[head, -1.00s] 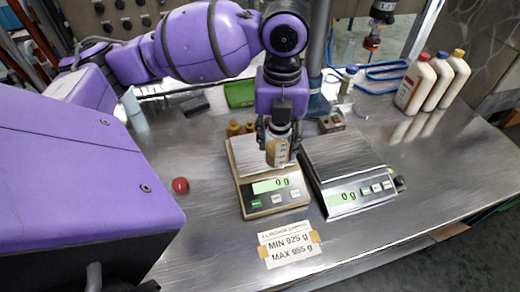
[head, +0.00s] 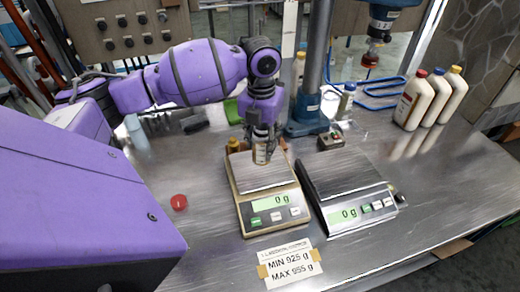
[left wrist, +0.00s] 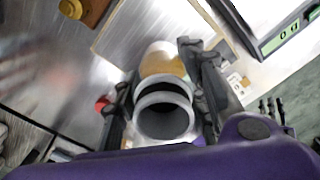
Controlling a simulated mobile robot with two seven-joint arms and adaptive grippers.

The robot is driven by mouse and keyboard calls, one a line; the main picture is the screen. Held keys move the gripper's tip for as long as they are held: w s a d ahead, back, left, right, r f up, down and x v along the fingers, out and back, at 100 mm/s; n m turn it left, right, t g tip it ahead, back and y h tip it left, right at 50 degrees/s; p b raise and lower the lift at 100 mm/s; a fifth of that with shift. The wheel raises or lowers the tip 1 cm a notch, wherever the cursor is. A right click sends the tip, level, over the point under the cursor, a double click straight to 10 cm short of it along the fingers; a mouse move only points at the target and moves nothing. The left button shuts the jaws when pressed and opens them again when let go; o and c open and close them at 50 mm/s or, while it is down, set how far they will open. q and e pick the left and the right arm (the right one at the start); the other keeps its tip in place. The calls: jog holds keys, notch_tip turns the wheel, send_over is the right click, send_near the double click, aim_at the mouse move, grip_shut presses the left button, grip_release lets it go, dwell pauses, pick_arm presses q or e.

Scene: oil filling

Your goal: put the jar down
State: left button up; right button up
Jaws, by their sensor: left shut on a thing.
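My left gripper (head: 263,150) is shut on a small open-topped glass jar (head: 262,155) with a tan label. In the head view the jar is at the back edge of the left scale's pan (head: 258,175); I cannot tell whether it touches anything below. The left scale (head: 274,216) reads 0 g. The left wrist view looks into the jar's round mouth (left wrist: 164,115), with the fingers (left wrist: 165,95) on both sides of it. A red cap (head: 179,202) lies on the table left of the scale. My right gripper is not in view.
A second scale (head: 350,192), also at 0 g, stands to the right. A post (head: 314,70) rises behind. Several white bottles (head: 415,100) stand at the back right.

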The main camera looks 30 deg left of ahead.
aim_at(260, 151)
pick_arm(q)
jog(key=shift+w+a+f, duration=0.45)
jog(key=shift+f, duration=0.3)
jog(key=shift+w+a+f, duration=0.1)
jog(key=shift+a+f, duration=0.05)
jog(key=shift+f, duration=0.75)
jog(key=shift+w+a+f, duration=0.1)
jog(key=shift+f, duration=0.8)
jog(key=shift+f, duration=0.15)
jog(key=o, duration=1.2)
notch_tip(260, 151, up, 12)
jog(key=shift+r, duration=0.15)
jog(key=shift+d, duration=0.1)
